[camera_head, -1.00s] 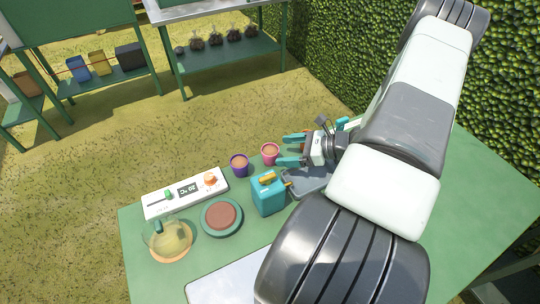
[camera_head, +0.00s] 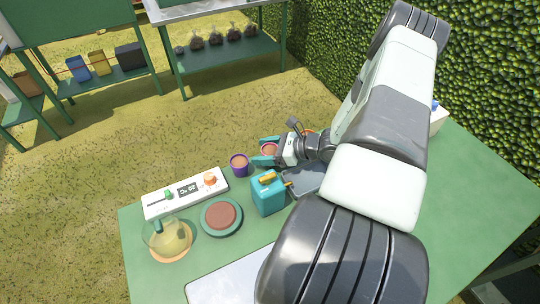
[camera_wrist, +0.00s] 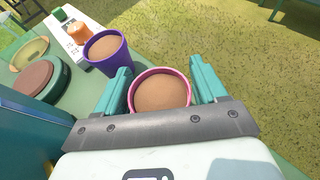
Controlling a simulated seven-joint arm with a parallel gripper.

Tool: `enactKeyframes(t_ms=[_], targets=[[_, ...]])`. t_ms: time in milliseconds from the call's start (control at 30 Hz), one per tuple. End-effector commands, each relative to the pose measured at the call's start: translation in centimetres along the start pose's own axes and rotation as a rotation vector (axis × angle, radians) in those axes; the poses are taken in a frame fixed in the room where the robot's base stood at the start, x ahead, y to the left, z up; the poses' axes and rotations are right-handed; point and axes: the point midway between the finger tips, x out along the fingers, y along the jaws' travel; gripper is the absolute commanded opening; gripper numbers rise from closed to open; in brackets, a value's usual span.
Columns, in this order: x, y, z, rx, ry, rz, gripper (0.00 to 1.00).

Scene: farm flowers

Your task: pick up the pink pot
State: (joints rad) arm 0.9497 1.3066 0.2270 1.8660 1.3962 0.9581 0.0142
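The pink pot (camera_wrist: 160,90), filled with brown soil, stands on the green table between the two teal fingers of my gripper (camera_wrist: 160,88) in the wrist view. A finger lies on each side of it, with a small gap showing at the right; contact at the left is unclear. In the head view the pink pot (camera_head: 269,150) is partly covered by my gripper (camera_head: 266,150), which reaches it from the right. The gripper is open around the pot. A purple pot (camera_head: 239,165) with soil stands just left of the pink pot; it also shows in the wrist view (camera_wrist: 108,54).
A teal canister (camera_head: 268,196) stands close in front of the pots. A white scale-like device (camera_head: 186,192), a green dish with brown contents (camera_head: 221,217) and a glass jug (camera_head: 168,238) are to the left. A hedge (camera_head: 330,50) rises behind the table.

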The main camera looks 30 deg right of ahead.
Motion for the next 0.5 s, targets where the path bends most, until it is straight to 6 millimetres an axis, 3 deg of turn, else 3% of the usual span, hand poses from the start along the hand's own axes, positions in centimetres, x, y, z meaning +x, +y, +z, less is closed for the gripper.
enactKeyframes(t_ms=[33, 267, 500], targets=[[-0.01, 0.00, 0.01, 0.000, 0.000, 0.000, 0.62], [-0.02, 0.01, 0.00, 0.000, 0.000, 0.000, 0.27], [-0.05, 0.00, 0.05, 0.000, 0.000, 0.000, 0.25]])
